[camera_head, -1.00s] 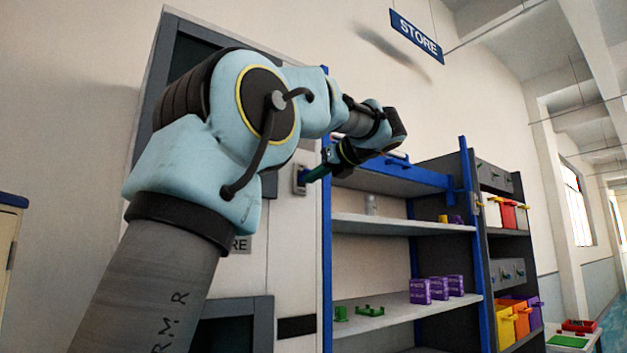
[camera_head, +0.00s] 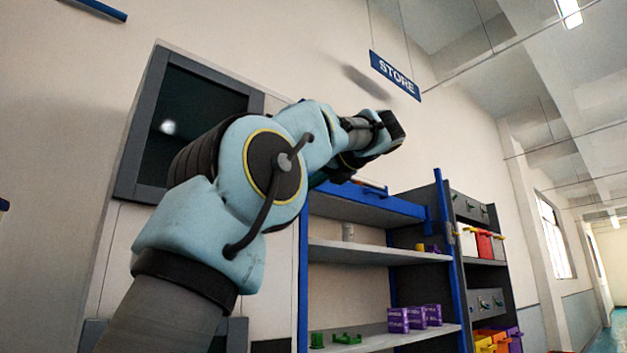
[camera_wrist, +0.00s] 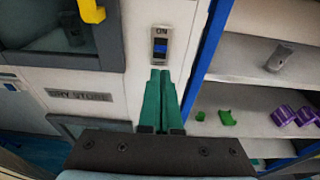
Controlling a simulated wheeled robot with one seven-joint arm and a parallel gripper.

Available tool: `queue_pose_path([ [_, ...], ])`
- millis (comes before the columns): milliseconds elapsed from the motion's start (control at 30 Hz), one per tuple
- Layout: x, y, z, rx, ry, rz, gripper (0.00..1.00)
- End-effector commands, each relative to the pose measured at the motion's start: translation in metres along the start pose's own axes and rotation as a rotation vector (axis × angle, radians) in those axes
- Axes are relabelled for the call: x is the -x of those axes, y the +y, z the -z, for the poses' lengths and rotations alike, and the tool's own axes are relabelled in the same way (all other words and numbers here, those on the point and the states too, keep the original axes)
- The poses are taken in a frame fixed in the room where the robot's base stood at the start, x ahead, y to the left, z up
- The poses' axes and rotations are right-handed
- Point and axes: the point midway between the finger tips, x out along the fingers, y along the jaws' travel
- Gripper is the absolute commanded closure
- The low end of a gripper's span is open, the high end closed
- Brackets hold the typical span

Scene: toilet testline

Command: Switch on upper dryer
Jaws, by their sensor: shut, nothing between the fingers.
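The switch (camera_wrist: 160,46) is a small grey plate marked ON with a blue part, on the pale panel beside a blue post. In the wrist view it is just beyond my gripper (camera_wrist: 160,73), whose green fingers are shut together and empty. The fingertips lie just below the switch in the picture; I cannot tell if they touch it. The upper dryer door appears to be the grey-framed dark window (camera_head: 180,120); it also shows in the wrist view (camera_wrist: 55,35) with a yellow handle (camera_wrist: 92,10). In the head view my arm hides the switch and fingertips.
A blue-posted shelf (camera_head: 375,255) stands right of the panel, holding purple boxes (camera_head: 415,318), green parts and a grey cylinder (camera_head: 348,232). A dark rack with coloured bins (camera_head: 485,244) is beyond it. A STORE sign (camera_head: 395,75) hangs above.

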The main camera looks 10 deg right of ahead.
Motion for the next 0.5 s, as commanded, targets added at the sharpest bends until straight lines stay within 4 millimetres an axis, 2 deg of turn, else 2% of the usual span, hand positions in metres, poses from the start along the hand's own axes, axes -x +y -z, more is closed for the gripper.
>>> queue_pose_path([
  [200, 0.0143, -0.0005, -0.0099, -0.001, 0.001, 0.001, 1.00],
  [500, 0.0153, -0.0001, -0.0107, -0.002, 0.001, 0.000, 1.00],
])
